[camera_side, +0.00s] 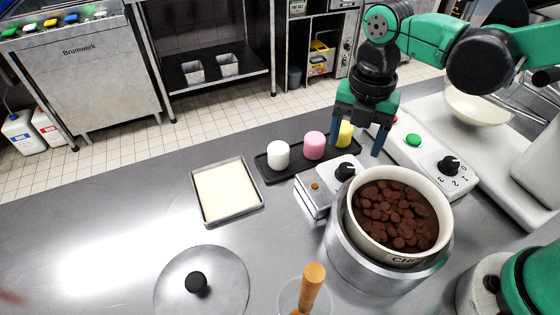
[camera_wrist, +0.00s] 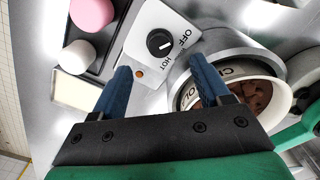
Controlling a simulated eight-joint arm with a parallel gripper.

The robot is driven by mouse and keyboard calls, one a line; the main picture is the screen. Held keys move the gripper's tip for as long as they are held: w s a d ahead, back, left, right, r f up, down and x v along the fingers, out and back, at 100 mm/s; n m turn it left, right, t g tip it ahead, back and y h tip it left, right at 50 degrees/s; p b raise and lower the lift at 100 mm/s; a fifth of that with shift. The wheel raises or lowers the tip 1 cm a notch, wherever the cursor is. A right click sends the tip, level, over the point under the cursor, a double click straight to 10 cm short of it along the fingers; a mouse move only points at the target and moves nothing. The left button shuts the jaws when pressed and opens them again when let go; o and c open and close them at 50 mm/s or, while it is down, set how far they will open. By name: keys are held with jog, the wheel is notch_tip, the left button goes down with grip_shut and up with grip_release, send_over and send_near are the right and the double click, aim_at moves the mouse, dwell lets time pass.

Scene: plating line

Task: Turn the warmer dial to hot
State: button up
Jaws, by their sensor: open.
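The warmer's white control box (camera_side: 316,194) has a black dial (camera_side: 345,171). In the wrist view the dial (camera_wrist: 160,43) has OFF and HOT printed beside it. A pale mark on the dial seems to face the OFF side, but it is small. An orange lamp (camera_wrist: 139,73) is on the same panel. My gripper (camera_side: 358,142) is open and empty above the panel, fingers pointing down. In the wrist view its blue fingers (camera_wrist: 163,78) are apart, with the dial beyond and between them, not touched.
A pot of chocolate discs (camera_side: 352,222) stands right beside the dial. A black tray (camera_side: 268,170) with white, pink and yellow cylinders lies behind it. A mixer base with another dial (camera_side: 449,165) and green button is at right. A lid (camera_side: 225,283) and shallow pan (camera_side: 203,214) lie left.

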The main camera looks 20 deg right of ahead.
aim_at(347, 167)
jog(key=shift+f, duration=2.8)
grip_shut()
